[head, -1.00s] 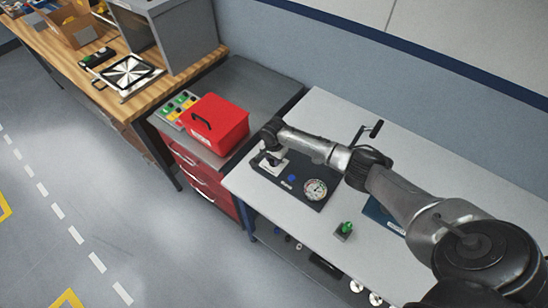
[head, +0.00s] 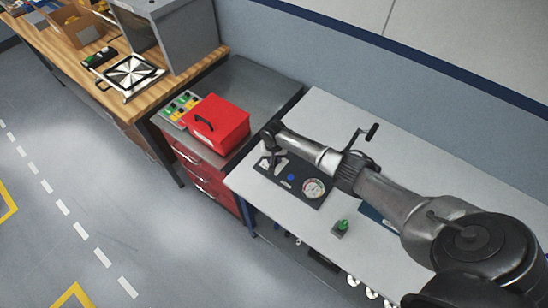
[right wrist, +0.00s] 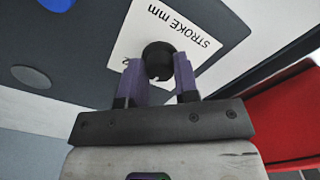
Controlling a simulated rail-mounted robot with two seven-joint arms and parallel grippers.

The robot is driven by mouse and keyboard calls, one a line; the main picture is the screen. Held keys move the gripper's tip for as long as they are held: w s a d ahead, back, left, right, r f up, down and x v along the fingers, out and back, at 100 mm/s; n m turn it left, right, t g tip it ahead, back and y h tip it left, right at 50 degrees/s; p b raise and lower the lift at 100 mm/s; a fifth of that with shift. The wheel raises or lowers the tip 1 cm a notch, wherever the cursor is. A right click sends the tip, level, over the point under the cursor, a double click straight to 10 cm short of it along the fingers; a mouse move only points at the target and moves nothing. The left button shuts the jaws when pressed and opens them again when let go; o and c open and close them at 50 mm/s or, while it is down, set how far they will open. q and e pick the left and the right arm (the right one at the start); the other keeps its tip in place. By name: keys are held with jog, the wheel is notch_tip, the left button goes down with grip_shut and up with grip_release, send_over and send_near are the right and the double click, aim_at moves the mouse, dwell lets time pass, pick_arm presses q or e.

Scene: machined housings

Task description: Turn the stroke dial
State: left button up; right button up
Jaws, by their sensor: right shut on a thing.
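The stroke dial (right wrist: 158,58) is a round black knob on a white label plate (right wrist: 207,20) that reads "STROKE mm". In the right wrist view my right gripper (right wrist: 158,68) has its purple fingers on either side of the knob, shut on it. In the head view the right gripper (head: 270,150) reaches down to the far-left end of a dark panel (head: 272,177) on the light bench. There the arm and gripper mostly hide the dial. The dial's scale and setting cannot be read. My left gripper is not in view.
On the panel are a blue button (head: 291,177) and a round gauge (head: 313,188). A crank handle (head: 366,134) stands behind my arm. A green-topped switch box (head: 341,227) sits near the front edge. A red toolbox (head: 222,124) stands on the cabinet to the left.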

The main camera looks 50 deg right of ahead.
jog(key=shift+n, duration=0.3)
dwell(0.4)
jog(key=o, duration=0.9)
jog(key=shift+r+p, duration=1.05)
jog(key=shift+r, duration=5.85)
